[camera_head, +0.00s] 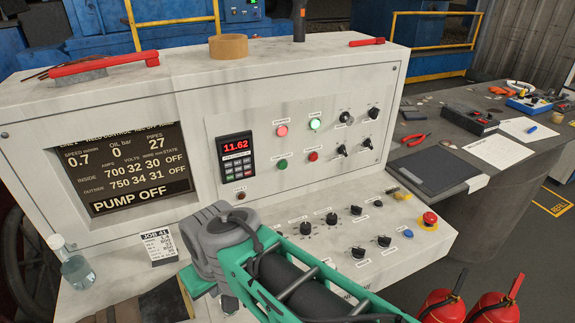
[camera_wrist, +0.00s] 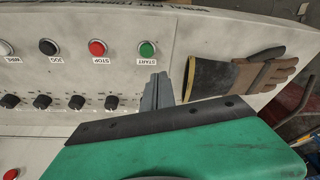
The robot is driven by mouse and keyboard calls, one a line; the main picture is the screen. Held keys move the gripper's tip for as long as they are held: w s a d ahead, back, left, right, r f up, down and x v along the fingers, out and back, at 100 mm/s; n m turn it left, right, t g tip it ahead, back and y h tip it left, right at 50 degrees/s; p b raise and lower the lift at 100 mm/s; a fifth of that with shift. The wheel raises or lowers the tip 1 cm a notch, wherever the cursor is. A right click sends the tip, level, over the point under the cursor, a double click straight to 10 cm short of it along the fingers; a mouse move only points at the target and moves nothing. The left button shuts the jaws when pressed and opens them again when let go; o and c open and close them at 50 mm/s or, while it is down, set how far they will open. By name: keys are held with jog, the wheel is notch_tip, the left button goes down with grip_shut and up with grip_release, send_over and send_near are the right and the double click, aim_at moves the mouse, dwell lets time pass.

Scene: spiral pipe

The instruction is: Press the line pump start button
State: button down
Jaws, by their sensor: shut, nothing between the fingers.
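In the wrist view, a green button (camera_wrist: 147,49) labelled START sits on the pale panel, with a red button (camera_wrist: 97,47) labelled STOP to its left. My gripper (camera_wrist: 158,82) is shut and empty; its grey fingertips appear just below and slightly right of the START label, apart from the green button in the picture. Their height above the panel is unclear. In the head view, my arm hides the fingertips and these buttons. The screen (camera_head: 130,163) reads PUMP OFF. A separate green button (camera_head: 282,164) is on the upright panel; its label is too small to read.
A black button (camera_wrist: 48,46) and a row of black knobs (camera_wrist: 76,102) are left of my fingers in the wrist view. A work glove (camera_wrist: 245,72) lies to the right. In the head view, a clear bottle (camera_head: 77,271) stands at left and a red emergency knob (camera_head: 429,219) at right.

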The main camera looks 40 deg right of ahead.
aim_at(283, 166)
jog(key=w+d+r+m+t+y+p, duration=0.15)
jog(key=w+d+m+p, duration=0.25)
jog(key=d, duration=0.4)
jog(key=w+d+r+m+t+p, duration=0.1)
jog(key=w+d+r+m+p, duration=0.25)
jog(key=d, duration=0.55)
jog(key=s+d+m+t+p, duration=0.1)
jog(key=d+m+t, duration=0.1)
jog(key=d, duration=0.4)
jog(key=s+d+r+m+t+p, duration=0.1)
jog(key=d+m+t, duration=0.1)
jog(key=d+m, duration=0.3)
jog(key=shift+s+d+r+p, duration=0.3)
jog(key=shift+s+d+p, duration=0.1)
jog(key=shift+d, duration=0.8)
jog(key=shift+w+h, duration=0.1)
jog(key=shift+h, duration=0.15)
jog(key=w+d, duration=0.2)
jog(key=w, duration=0.6)
jog(key=shift+w+d+b, duration=0.15)
jog(key=shift+d+b, duration=0.1)
jog(key=shift+b, duration=0.15)
jog(key=shift+w+d, duration=0.1)
jog(key=shift+w, duration=0.3)
